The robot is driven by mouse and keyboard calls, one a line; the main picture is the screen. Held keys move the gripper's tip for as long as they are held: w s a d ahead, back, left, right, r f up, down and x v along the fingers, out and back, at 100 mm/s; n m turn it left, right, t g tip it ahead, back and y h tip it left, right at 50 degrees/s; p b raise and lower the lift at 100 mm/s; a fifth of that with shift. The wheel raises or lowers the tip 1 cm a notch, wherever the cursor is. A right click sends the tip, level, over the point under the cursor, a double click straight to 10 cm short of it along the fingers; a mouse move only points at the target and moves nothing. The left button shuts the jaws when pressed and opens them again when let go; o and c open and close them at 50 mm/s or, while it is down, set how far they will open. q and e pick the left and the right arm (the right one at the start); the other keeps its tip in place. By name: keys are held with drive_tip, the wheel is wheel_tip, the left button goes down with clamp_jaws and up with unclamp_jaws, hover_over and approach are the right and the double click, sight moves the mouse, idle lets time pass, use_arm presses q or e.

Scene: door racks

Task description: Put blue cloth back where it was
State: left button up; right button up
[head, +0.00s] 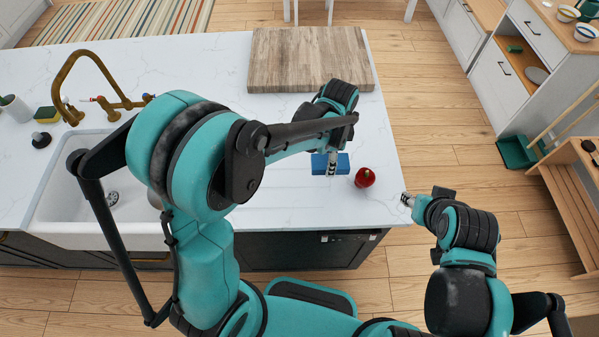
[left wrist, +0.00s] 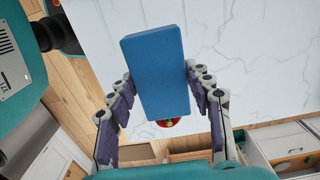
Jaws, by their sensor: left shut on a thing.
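The blue cloth (head: 343,164) looks like a flat blue block near the front right of the white counter. My left gripper (head: 332,166) is shut on it, with a finger on each side. In the left wrist view the cloth (left wrist: 157,70) fills the space between the fingers of my left gripper (left wrist: 160,85). I cannot tell whether the cloth touches the counter. My right gripper (head: 407,200) is off the counter's right edge, away from the cloth; its fingers are too small to read.
A red fruit or pepper (head: 365,177) stands just right of the cloth. A wooden board (head: 310,60) lies at the back of the counter (head: 225,65). The sink (head: 60,190), a brass faucet (head: 92,80) and a sponge (head: 46,115) are at left.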

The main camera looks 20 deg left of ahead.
use_arm(q)
drive_tip(key=b, duration=0.1)
hover_over(297, 183)
wheel_tip(297, 183, down, 6)
drive_tip(key=shift+r, duration=0.2)
wheel_tip(297, 183, down, 4)
drive_tip(key=shift+f+b, duration=0.1)
drive_tip(key=shift+b, duration=0.5)
drive_tip(key=o, duration=1.1)
